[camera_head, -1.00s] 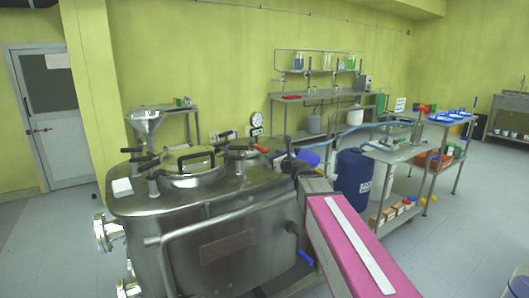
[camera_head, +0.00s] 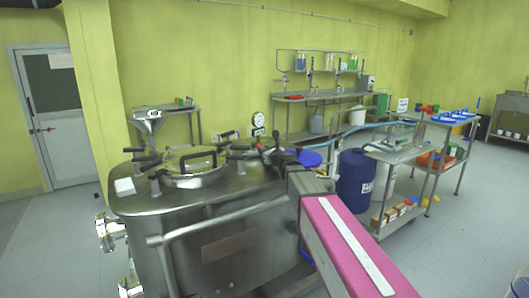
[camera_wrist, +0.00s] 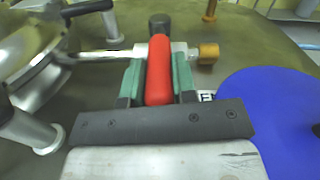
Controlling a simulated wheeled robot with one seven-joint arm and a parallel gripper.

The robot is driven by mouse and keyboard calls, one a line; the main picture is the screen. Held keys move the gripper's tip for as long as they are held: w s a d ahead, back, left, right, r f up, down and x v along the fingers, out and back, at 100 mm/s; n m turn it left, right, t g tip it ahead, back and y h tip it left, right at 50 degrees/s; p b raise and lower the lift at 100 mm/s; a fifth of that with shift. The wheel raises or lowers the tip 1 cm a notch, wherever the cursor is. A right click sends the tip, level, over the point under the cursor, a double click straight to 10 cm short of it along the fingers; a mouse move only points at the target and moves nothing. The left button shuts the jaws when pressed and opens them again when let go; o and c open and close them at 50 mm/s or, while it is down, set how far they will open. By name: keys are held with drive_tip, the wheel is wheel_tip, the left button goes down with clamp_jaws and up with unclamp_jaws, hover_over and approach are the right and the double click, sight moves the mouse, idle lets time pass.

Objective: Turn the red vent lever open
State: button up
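The red vent lever (camera_wrist: 159,72) points toward my gripper in the wrist view, on a metal valve body (camera_wrist: 180,48) with a brass-coloured end cap (camera_wrist: 208,53). The green-padded fingers of my gripper (camera_wrist: 159,82) stand on either side of the red handle, with no clear gap to it. In the head view my gripper (camera_head: 277,154) is low over the right side of the steel reactor lid (camera_head: 230,185). Only a small bit of the red lever (camera_head: 260,147) shows there. The lever's far end is dark and uncovered in the wrist view.
A round blue surface (camera_wrist: 270,120) lies close to the right of my gripper. The reactor's lid handle and black-gripped clamps (camera_head: 198,161) stand to the left. A dial gauge (camera_head: 258,120) rises behind. A blue drum (camera_head: 355,180) stands right of the reactor.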

clamp_jaws()
drive_tip(key=shift+w, duration=0.1)
drive_tip(key=w+d+n+g+y, duration=0.1)
drive_tip(key=n+g+y, duration=0.1)
drive_tip(key=w+d+n+g+y, duration=0.1)
drive_tip(key=g+y, duration=0.1)
drive_tip(key=shift+w+d+n, duration=0.2)
drive_tip(key=shift+n, duration=0.2)
drive_tip(key=shift+w+d+n+g+y, duration=0.2)
drive_tip(key=shift+w+n+g+y, duration=0.15)
drive_tip(key=shift+n+g+y, duration=0.35)
drive_tip(key=shift+w+d+n+g+y, duration=0.25)
drive_tip(key=shift+w+n+g, duration=0.2)
drive_tip(key=shift+g, duration=0.6)
drive_tip(key=shift+w+d+n+g+y, duration=0.15)
drive_tip(key=shift+w+n+g+y, duration=0.15)
drive_tip(key=shift+n+g+y, duration=0.45)
drive_tip(key=o, duration=0.7)
unclamp_jaws()
